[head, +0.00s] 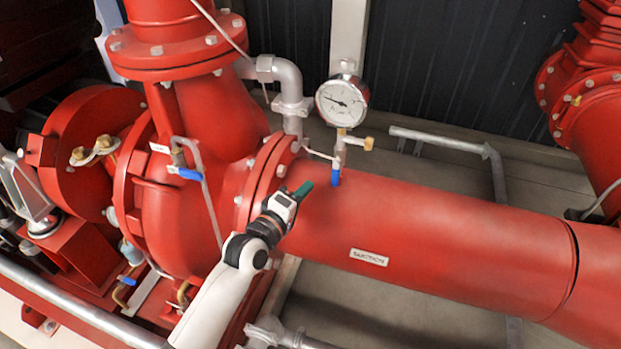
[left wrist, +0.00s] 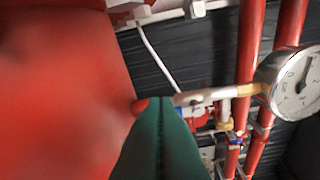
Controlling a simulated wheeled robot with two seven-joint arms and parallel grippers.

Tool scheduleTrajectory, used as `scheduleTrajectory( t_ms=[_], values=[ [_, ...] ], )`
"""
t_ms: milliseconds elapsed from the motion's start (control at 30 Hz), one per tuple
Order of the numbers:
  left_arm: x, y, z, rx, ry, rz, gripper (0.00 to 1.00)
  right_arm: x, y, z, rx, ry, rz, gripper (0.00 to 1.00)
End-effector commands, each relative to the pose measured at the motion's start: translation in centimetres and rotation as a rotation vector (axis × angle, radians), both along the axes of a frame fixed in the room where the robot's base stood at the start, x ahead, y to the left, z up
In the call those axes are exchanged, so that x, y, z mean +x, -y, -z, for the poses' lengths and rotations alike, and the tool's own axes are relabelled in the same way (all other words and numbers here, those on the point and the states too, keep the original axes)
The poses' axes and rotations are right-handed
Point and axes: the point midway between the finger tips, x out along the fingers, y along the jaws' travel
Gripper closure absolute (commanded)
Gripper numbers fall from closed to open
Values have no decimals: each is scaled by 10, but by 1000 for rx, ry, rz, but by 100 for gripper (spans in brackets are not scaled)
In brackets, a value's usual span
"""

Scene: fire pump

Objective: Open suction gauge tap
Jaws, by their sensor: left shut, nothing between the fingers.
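The suction gauge (head: 342,101) is a round white dial on a short brass and grey stem above the red suction pipe (head: 430,235). Its tap has a blue handle (head: 335,172) that hangs down along the stem near the pipe. My left gripper (head: 304,189) has green fingers, shut and empty, just left of the blue handle and apart from it in the head view. In the left wrist view the shut fingers (left wrist: 160,110) point toward the gauge stem (left wrist: 215,95), with the gauge dial (left wrist: 296,84) at the right edge. The blue handle is mostly hidden there. My right gripper is out of view.
A label plate (head: 369,257) sits on the pipe. Another blue-handled valve (head: 188,173) is on the pump casing at left. A bent grey pipe (head: 285,90) rises left of the gauge, and a grey rail (head: 440,140) stands behind. The pipe flange (head: 264,185) is close to my left gripper.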

Motion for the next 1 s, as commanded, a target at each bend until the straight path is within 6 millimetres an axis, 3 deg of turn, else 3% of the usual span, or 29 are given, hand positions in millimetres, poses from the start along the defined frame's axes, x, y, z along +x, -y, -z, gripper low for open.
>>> scheduleTrajectory(
  t_ms=[100,333,733,1000],
  values=[
    [18,11,0,2,0,0,100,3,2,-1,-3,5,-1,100],
    [36,22,3,4,0,-1,100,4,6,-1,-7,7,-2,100],
    [37,24,4,-7,-3,-1,100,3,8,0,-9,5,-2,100],
    [32,41,13,-218,-73,0,100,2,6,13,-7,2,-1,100]
  ],
)
